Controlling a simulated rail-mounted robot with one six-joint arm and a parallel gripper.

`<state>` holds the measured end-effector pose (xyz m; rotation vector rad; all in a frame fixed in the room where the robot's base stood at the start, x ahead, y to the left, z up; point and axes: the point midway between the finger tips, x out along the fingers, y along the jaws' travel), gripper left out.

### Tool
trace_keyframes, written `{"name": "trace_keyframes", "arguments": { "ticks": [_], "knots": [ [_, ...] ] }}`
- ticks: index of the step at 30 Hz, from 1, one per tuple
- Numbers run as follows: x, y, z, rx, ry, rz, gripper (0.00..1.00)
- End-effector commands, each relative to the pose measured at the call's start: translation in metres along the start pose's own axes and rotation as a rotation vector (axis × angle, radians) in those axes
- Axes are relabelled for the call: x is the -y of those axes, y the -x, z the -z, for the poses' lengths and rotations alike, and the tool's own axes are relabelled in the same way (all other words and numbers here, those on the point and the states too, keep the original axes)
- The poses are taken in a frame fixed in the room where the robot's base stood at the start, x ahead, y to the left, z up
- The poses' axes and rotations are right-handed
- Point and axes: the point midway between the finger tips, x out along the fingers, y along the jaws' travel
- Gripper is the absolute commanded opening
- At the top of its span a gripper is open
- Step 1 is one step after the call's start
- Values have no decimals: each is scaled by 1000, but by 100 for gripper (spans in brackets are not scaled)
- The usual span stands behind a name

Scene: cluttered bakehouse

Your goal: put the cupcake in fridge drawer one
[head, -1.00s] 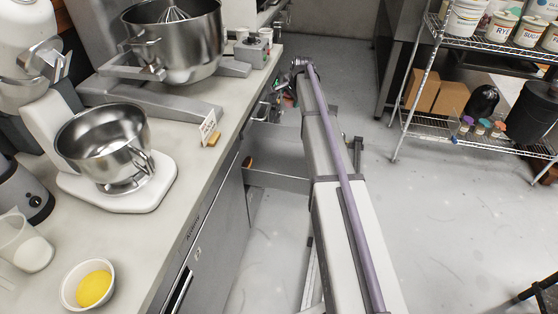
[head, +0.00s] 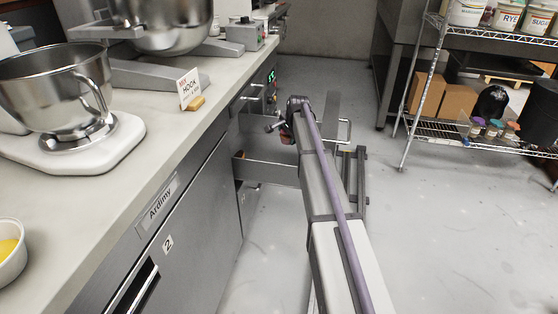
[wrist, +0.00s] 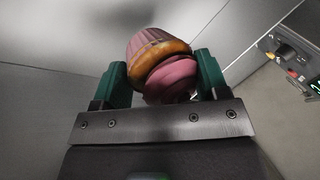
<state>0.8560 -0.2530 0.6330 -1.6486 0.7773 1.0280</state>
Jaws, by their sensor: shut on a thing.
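The cupcake (wrist: 160,47) has a pink ribbed wrapper, a golden-brown band and pink frosting. In the wrist view it lies tilted between the two green fingers of my gripper (wrist: 162,78), which is shut on it. In the head view my gripper is small and mostly hidden at the far end of my arm, above or beside an open drawer (head: 270,173). The drawer is grey metal and pulled out from the fridge below the counter. Its inside is largely hidden by my arm, and I see no number on it.
The fridge front (head: 190,222) bears a "2" label nearer me. The counter (head: 150,160) holds a steel mixing bowl (head: 55,95), a "HOOK" sign (head: 188,88) and a large mixer. A wire shelf (head: 450,130) stands at right. Floor to the right of my arm is clear.

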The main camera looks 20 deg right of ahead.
Motion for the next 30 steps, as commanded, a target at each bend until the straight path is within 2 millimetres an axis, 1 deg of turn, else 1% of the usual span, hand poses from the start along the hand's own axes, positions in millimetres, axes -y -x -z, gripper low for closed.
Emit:
{"name": "trace_keyframes", "arguments": {
  "ticks": [1, 3, 5, 9, 11, 13, 15, 21, 26, 27, 30],
  "knots": [
    [-11, -24, -4, 0, 0, 0, 62],
    [-18, -39, -6, 0, 0, 0, 62],
    [-20, -44, -7, 0, 0, 0, 62],
    [-20, -43, -6, 0, 0, 0, 62],
    [-24, -52, -8, 0, 0, 0, 62],
    [-30, -67, -10, 0, 0, 0, 62],
    [-35, -77, -12, 0, 0, 0, 62],
    [-33, -73, -11, 0, 0, 0, 62],
    [-35, -77, -12, 0, 0, 0, 62],
    [-35, -77, -12, 0, 0, 0, 69],
    [-34, -76, -12, 0, 0, 0, 78]
  ]
}}
